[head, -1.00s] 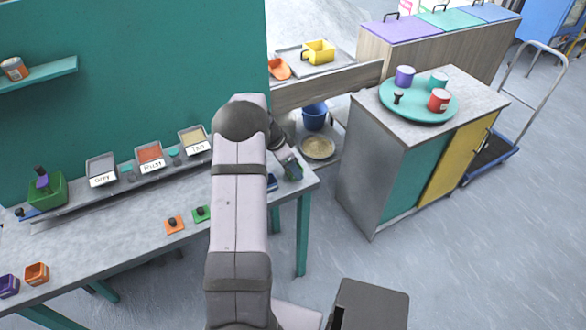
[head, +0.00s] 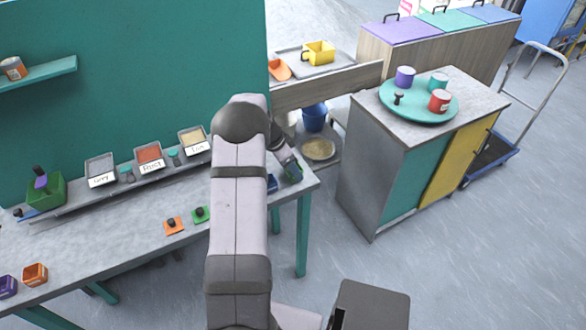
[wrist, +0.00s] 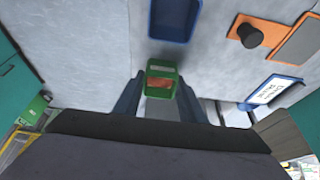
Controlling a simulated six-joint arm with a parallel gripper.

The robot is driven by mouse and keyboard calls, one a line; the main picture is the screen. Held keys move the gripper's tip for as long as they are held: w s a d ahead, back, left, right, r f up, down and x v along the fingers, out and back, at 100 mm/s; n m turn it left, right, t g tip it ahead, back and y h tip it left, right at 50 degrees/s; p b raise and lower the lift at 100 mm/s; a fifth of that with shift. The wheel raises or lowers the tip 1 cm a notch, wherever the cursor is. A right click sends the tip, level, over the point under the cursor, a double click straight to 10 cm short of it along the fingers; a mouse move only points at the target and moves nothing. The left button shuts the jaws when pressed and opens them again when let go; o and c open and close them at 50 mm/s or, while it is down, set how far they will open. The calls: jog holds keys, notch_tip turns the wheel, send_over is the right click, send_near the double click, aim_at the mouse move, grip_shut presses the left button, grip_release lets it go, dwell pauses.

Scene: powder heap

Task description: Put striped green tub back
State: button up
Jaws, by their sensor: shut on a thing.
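A small green tub (wrist: 162,78) sits between the two fingers of my gripper (wrist: 158,100), which is shut on it. An orange-brown patch shows in the tub's opening; I cannot make out stripes. In the head view the tub (head: 293,173) is at the right end of the workbench (head: 120,235), with my gripper (head: 284,155) over it and my arm beside it. I cannot tell whether the tub touches the bench. A green lid with a dark knob (head: 200,215) lies on the bench to the left.
A blue tub (wrist: 175,18) stands close to the green tub; it also shows in the head view (head: 271,183). An orange lid (head: 174,227) lies beside the green lid. Labelled trays (head: 101,182) line the rear. A cabinet with a teal tray (head: 420,112) stands to the right.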

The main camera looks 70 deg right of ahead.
jog(key=shift+f+b, duration=0.55)
jog(key=shift+b, duration=0.05)
jog(key=o, duration=1.7)
jog(key=shift+c, duration=0.2)
jog(key=shift+r, duration=0.15)
jog(key=shift+r+p, duration=1.6)
jog(key=shift+r, duration=1.8)
